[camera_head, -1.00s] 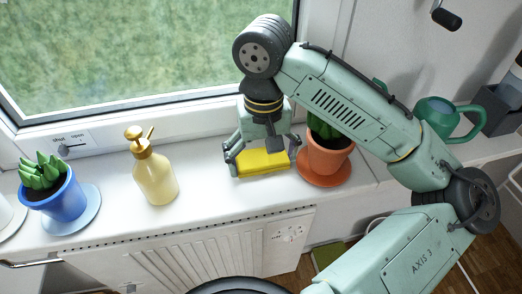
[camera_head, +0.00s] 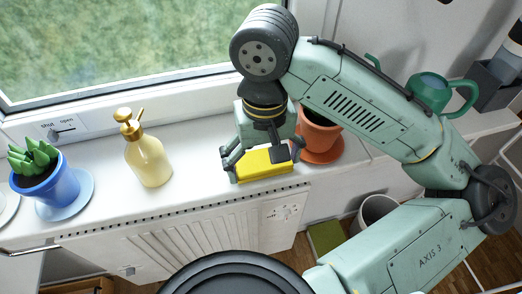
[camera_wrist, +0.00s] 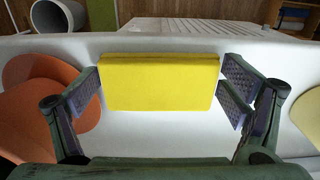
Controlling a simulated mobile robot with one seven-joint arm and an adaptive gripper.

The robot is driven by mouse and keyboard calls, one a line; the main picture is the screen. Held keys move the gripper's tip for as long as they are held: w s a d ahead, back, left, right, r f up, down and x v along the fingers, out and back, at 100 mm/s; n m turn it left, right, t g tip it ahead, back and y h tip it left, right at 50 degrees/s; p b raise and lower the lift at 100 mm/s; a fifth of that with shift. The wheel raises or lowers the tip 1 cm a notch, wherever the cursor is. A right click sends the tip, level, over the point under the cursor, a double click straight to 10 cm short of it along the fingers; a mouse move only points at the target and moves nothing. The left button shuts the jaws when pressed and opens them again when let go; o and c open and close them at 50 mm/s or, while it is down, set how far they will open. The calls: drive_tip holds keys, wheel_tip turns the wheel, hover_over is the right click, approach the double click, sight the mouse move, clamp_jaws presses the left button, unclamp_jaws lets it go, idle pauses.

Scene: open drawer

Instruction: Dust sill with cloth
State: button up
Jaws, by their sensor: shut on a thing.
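The yellow cloth (camera_head: 266,168), a folded block, lies at the front edge of the white window sill (camera_head: 200,192). My gripper (camera_head: 264,160) is shut on the cloth, with one finger at each end of it. In the wrist view the cloth (camera_wrist: 160,80) sits level between the fingertips, with bare white sill (camera_wrist: 165,131) around it. The cloth's far side is partly hidden by my gripper in the head view.
A terracotta pot (camera_head: 318,132) on a saucer stands close right of my gripper, partly hidden by my arm. A gold pump bottle (camera_head: 148,160) and a blue potted succulent (camera_head: 48,190) stand left. A green watering can (camera_head: 428,92) is at right. A radiator (camera_head: 200,240) lies below.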

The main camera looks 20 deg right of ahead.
drive_tip(key=shift+s, duration=0.25)
drive_tip(key=shift+r, duration=3.05)
drive_tip(key=shift+r, duration=1.5)
drive_tip(key=shift+f, duration=0.1)
